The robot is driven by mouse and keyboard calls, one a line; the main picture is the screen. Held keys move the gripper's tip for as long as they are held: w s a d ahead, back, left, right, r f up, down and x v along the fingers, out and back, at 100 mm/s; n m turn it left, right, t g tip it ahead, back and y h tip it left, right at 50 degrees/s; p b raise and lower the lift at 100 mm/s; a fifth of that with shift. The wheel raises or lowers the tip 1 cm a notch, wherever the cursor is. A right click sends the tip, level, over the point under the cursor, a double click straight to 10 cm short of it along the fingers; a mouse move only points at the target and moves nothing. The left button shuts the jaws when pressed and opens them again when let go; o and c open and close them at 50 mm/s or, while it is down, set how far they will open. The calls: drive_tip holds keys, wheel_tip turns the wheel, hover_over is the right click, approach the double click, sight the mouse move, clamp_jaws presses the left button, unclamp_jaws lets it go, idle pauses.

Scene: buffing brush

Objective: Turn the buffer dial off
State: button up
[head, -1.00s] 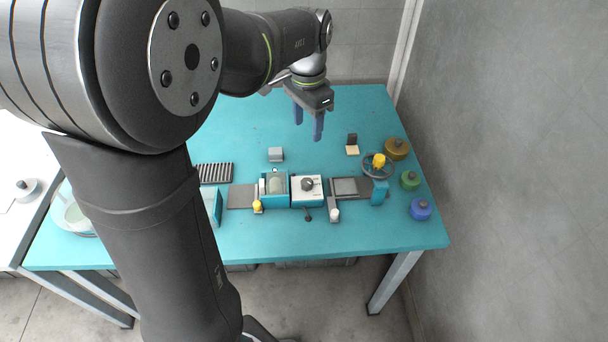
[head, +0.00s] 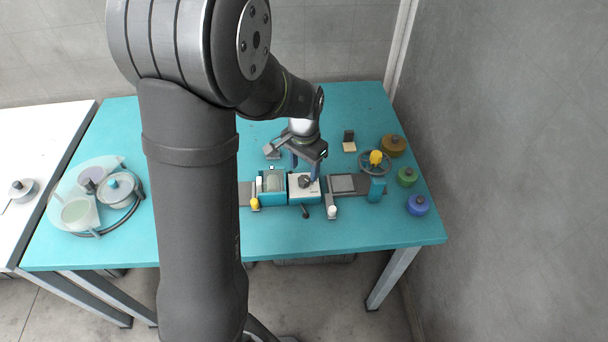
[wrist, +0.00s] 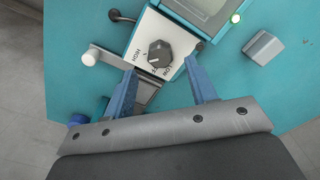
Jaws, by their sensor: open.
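The buffer dial (wrist: 160,54) is a dark round knob on a white plate (wrist: 146,38) with printed words, HIGH and LOW among them. In the head view the dial (head: 305,181) sits on the teal buffer unit at the middle of the table. My gripper (wrist: 162,75) is open, with a blue finger on each side and nothing between them. In the head view my gripper (head: 304,168) is over the back part of the dial plate. The dial lies just beyond the fingertips in the wrist view. I cannot tell whether they touch it or which word it points at.
A white-knobbed lever (head: 332,211) and a yellow knob (head: 255,203) flank the unit. A handwheel (head: 376,163) and coloured jars (head: 407,177) stand right. A grey block (wrist: 263,47) lies nearby.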

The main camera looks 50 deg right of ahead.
sight(304, 179)
drive_tip(key=shift+f, duration=1.95)
drive_tip(key=c, duration=1)
drive_tip(key=n, duration=0.4)
drive_tip(key=shift+n, duration=2.4)
